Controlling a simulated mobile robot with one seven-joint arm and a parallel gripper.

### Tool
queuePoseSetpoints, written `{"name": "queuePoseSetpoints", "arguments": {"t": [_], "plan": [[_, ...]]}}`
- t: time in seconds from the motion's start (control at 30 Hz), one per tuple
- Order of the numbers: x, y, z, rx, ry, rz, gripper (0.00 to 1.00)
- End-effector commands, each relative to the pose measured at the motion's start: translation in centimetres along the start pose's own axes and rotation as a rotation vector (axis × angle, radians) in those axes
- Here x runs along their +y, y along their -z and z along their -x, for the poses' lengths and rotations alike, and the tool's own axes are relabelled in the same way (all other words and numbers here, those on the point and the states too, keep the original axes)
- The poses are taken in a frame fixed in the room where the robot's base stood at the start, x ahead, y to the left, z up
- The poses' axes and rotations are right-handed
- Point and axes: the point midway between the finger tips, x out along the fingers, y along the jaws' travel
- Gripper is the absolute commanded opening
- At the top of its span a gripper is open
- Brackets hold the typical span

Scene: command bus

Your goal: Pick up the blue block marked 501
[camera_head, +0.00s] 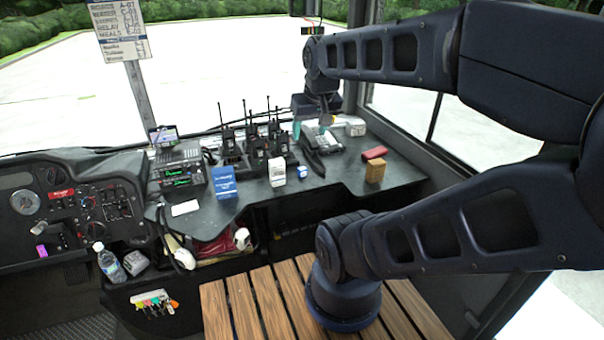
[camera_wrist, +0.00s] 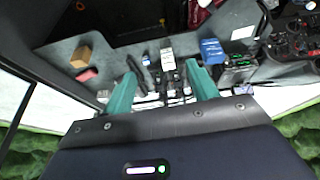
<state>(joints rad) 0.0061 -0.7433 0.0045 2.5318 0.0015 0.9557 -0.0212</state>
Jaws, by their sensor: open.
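The blue block (camera_head: 223,183) stands upright on the dark grey desk, just right of the radio set. Pale lettering shows on it, but I cannot read the number. In the wrist view the blue block (camera_wrist: 212,50) is right of centre, beyond the right fingertip. My gripper (camera_head: 310,128) is above the back of the desk near the desk phone, to the right of the block and apart from it. In the wrist view my gripper (camera_wrist: 161,75) has its teal fingers spread wide, with nothing held between them.
Several walkie-talkies (camera_head: 257,152) with tall antennas stand behind the block. A white box (camera_head: 277,171), a desk phone (camera_head: 320,139), a tan block (camera_head: 375,171) and a red item (camera_head: 374,152) are to the right. The radio set (camera_head: 180,173) is close on the left.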

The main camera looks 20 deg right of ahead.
Motion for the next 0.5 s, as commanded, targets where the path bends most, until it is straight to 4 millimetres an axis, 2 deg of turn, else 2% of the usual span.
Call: {"name": "queuePoseSetpoints", "arguments": {"t": [0.27, 0.5], "plan": [[0.8, 4.5, -2.1, -0.056, -0.013, 0.195, 0.58], [1.9, 9.1, -5.3, -0.112, -0.01, 0.418, 0.58]]}}
